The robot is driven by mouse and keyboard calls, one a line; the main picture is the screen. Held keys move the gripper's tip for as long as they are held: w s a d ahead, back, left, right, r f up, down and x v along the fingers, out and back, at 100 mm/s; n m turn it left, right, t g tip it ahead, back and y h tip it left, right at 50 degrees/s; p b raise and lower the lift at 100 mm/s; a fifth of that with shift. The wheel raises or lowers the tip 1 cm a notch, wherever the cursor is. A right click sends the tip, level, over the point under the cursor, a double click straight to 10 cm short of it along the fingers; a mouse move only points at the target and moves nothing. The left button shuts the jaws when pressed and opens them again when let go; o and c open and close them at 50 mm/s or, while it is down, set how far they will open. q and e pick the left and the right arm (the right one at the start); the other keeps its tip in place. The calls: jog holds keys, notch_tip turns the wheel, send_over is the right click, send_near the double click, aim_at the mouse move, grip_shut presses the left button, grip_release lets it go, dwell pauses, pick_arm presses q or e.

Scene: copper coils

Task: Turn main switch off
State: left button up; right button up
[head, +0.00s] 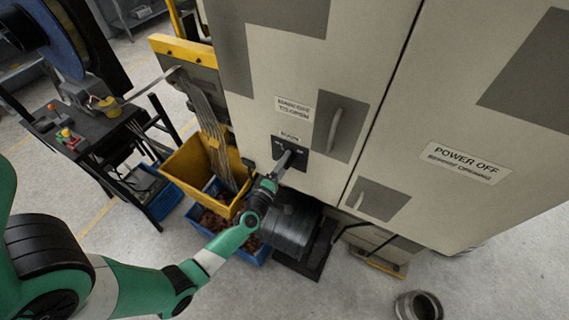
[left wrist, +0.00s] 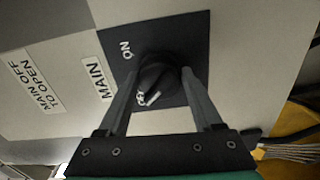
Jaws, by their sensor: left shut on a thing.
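The main switch is a black rotary knob (left wrist: 158,74) on a dark square plate (left wrist: 185,35) marked MAIN and ON. A second, partly covered marking, perhaps OFF, sits by the knob's white pointer line. In the head view the plate (head: 279,143) is on the front of a beige cabinet (head: 280,75). My left gripper (head: 285,163) reaches it from below. In the left wrist view the fingers of my left gripper (left wrist: 160,90) stand on both sides of the knob, shut on it. My right gripper is out of view.
A "main off to open" label (head: 294,107) and a door handle (head: 335,128) are beside the plate. A "power off" sign (head: 463,162) is on the right door. A yellow bin (head: 187,165), a dark drum (head: 289,226) and a coil (head: 418,305) are lower down.

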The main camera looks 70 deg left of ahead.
pick_arm(q)
jog(key=shift+n, duration=0.5)
jog(key=o, duration=1.4)
jog(key=shift+c, duration=0.2)
jog(key=v, duration=1.1)
jog(key=shift+s+d+p, duration=0.2)
jog(key=shift+d+p, duration=0.1)
jog(key=shift+p, duration=0.1)
